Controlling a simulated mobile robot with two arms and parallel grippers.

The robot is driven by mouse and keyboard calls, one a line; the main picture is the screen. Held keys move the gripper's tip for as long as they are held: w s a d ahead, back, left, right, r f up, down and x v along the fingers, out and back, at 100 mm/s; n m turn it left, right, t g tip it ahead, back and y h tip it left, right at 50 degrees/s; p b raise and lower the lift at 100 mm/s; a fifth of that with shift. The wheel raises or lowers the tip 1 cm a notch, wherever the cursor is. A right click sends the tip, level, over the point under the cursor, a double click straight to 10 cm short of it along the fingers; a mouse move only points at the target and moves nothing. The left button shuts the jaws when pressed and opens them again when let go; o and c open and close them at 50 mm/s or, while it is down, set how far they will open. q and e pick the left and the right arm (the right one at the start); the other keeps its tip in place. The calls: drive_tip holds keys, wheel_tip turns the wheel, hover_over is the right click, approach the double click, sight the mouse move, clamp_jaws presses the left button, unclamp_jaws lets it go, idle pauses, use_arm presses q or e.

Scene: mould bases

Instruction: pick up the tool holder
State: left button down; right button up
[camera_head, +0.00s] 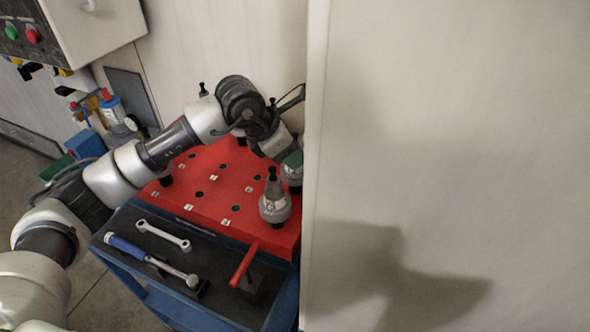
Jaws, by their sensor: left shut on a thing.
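My left gripper (284,146) is over the right back part of the red rack (225,185), close to the edge of a pale panel. It is shut on a tool holder (292,174), a grey piece with a green patch beside it, just below the gripper. The fingertips are small and partly hidden, and I cannot tell whether this holder is clear of the rack. Another tool holder (274,199), a grey cone on a wide round base, stands upright at the rack's front right. My right gripper does not show.
A large pale panel (450,130) fills the right side and hides what is behind it. A blue cart (130,257) bears the rack, a wrench (163,234), a blue-handled tool (150,258) and a red-handled tool (245,262). A control box (80,35) hangs upper left.

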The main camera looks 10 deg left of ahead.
use_arm(q)
drive_tip(key=shift+w+r, duration=0.1)
drive_tip(key=shift+r, duration=0.05)
drive_tip(key=shift+r, duration=0.15)
